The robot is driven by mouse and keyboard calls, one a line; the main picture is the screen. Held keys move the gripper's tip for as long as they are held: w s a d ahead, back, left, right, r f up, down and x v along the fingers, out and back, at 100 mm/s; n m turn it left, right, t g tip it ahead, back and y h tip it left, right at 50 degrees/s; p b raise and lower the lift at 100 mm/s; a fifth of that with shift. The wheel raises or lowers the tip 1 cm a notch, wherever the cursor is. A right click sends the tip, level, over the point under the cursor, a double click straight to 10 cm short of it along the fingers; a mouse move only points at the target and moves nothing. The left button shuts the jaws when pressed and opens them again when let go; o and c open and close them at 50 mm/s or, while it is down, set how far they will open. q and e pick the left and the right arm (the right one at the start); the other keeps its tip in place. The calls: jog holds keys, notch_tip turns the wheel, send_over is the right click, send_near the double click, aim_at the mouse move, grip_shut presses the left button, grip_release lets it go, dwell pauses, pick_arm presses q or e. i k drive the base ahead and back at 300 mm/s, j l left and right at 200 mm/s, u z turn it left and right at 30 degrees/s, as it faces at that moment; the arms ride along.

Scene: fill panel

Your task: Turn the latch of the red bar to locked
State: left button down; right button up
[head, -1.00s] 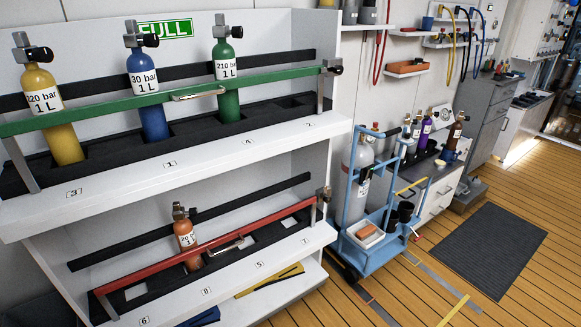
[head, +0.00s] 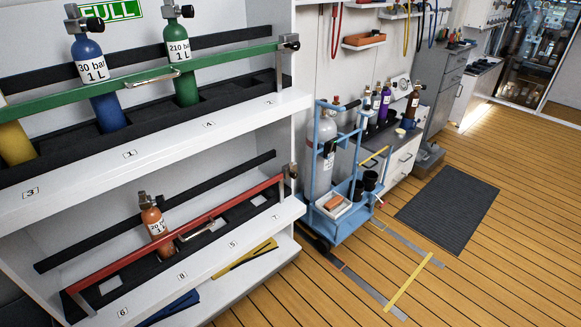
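The red bar (head: 186,231) runs across the front of the lower shelf in the head view, with a metal handle (head: 202,229) near its middle. A small dark and metal latch (head: 290,171) sits at its right end; its exact turn is too small to tell. One orange cylinder (head: 154,222) stands behind the red bar. The green bar (head: 150,68) crosses the upper shelf, with its own latch (head: 289,42) at the right end. Neither of my grippers is in view.
Blue (head: 96,78) and green (head: 183,65) cylinders stand behind the green bar. A blue trolley (head: 333,183) with a grey cylinder stands right of the shelf. A dark mat (head: 447,216) lies on the wooden floor. The floor (head: 480,285) at front right is clear.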

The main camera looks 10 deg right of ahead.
aim_at(293, 176)
jog(key=i+l, duration=0.15)
jog(key=l, duration=0.25)
jog(key=i+l, duration=0.2)
jog(key=l, duration=0.2)
jog(key=i+l, duration=0.15)
jog(key=l, duration=0.25)
jog(key=i+l, duration=0.2)
jog(key=l, duration=0.2)
jog(key=i+l, duration=0.15)
jog(key=l, duration=0.2)
jog(key=i+l, duration=0.15)
jog(key=l, duration=0.25)
jog(key=i+l, duration=0.2)
jog(key=l, duration=0.2)
jog(key=i+l+u, duration=0.1)
jog(key=l, duration=0.3)
jog(key=i, duration=0.05)
